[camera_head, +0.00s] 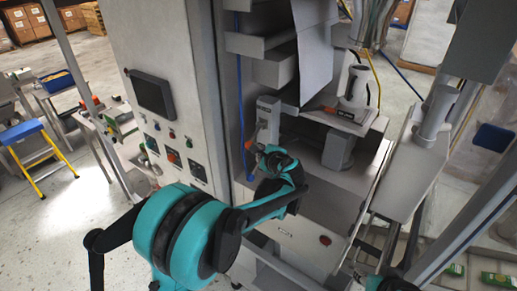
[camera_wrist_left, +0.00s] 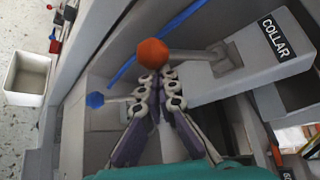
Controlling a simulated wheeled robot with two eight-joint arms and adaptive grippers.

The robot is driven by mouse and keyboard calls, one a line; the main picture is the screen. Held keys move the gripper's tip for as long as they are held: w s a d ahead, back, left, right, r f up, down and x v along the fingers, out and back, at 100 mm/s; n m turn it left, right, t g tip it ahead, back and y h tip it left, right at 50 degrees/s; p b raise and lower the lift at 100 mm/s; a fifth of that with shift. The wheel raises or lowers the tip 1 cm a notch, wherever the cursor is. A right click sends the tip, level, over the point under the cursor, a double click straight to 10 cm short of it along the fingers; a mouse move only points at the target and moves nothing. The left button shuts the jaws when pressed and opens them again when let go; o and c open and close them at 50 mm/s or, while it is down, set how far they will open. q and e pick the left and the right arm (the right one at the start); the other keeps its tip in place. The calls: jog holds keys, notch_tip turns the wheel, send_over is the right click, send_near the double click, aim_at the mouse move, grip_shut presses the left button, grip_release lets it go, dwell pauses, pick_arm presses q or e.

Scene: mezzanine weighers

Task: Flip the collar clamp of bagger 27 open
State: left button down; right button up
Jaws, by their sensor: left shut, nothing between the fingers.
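The collar clamp shows in the left wrist view as a grey housing (camera_wrist_left: 245,65) with a "COLLAR" label and a grey lever (camera_wrist_left: 198,54) ending in an orange knob (camera_wrist_left: 152,52). In the head view the orange knob (camera_head: 249,145) is small, just left of my gripper. My left gripper (camera_wrist_left: 154,80) is shut and empty, its fingertips right at the knob and overlapping its lower edge in the picture. I cannot tell whether they touch. In the head view my left gripper (camera_head: 262,152) reaches into the machine's open bay. No bagger number is readable. My right gripper is out of view.
A blue knob on a short lever (camera_wrist_left: 95,100) is left of my fingers. A control cabinet (camera_head: 160,60) with a screen stands left of the bay. A grey chute (camera_head: 312,50) hangs above the bay. A grey box (camera_head: 402,175) stands to the right.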

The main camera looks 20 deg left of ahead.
aim_at(255, 136)
pick_arm(q)
jog(key=r+m+g, duration=0.1)
jog(key=r+g, duration=0.1)
jog(key=s+r+m+g+p, duration=0.1)
jog(key=r+m+g, duration=0.1)
jog(key=r+m+g+y+p, duration=0.1)
jog(key=r+g, duration=0.1)
jog(key=shift+s+a+r+m, duration=0.15)
jog(key=shift+s+a+m, duration=0.1)
jog(key=shift+m, duration=0.15)
jog(key=shift+w+d+r+m+g+y+p, duration=0.1)
jog(key=shift+w+r+m+g+y+p, duration=0.15)
jog(key=shift+r+g, duration=0.3)
jog(key=shift+w+r+m+g+y+p, duration=0.15)
jog(key=shift+r+m+g, duration=0.2)
jog(key=shift+r, duration=0.3)
